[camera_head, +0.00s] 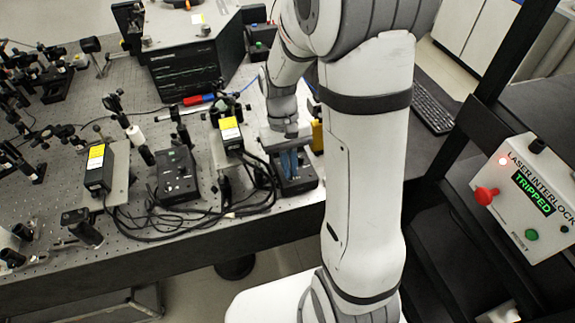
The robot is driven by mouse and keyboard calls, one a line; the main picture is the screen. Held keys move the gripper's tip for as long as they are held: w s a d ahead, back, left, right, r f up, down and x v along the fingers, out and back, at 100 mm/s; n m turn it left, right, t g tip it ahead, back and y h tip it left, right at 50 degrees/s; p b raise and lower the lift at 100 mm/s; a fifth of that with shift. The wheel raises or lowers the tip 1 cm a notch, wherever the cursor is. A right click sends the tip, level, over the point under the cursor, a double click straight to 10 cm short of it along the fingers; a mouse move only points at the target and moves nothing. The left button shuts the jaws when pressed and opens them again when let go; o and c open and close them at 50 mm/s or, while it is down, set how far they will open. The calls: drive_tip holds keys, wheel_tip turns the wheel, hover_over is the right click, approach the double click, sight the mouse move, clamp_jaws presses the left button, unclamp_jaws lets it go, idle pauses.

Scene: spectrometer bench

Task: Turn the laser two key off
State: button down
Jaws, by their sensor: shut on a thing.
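My gripper (290,163) points down at a black control box (298,186) near the front edge of the bench. Its bluish fingers are at the box's top face, shut on a small part there, which appears to be the key. The key itself is hidden by the fingers, so its angle cannot be told. A second black control box (178,184) with small knobs sits to the left, apart from my gripper. I cannot read a laser number on either box.
Laser heads with yellow labels, one at the left (97,168) and one nearer my gripper (230,134), stand on the bench. Black cables (185,225) loop along the front. At the right, an interlock panel (528,196) reads TRIPPED. A keyboard (432,108) lies behind my arm.

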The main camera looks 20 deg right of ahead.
drive_tip(key=shift+w+r, duration=0.15)
drive_tip(key=shift+w, duration=0.05)
drive_tip(key=c, duration=1.7)
unclamp_jaws()
drive_tip(key=shift+o, duration=0.6)
drive_tip(key=shift+s, duration=0.1)
drive_tip(key=v, duration=0.7)
drive_tip(key=shift+r+b, duration=0.3)
drive_tip(key=s+r+t, duration=0.5)
drive_tip(key=s+t, duration=0.2)
drive_tip(key=s, duration=0.4)
drive_tip(key=shift+s+a+r+t, duration=0.15)
drive_tip(key=shift+s+r+t, duration=0.15)
drive_tip(key=shift+s+t, duration=0.1)
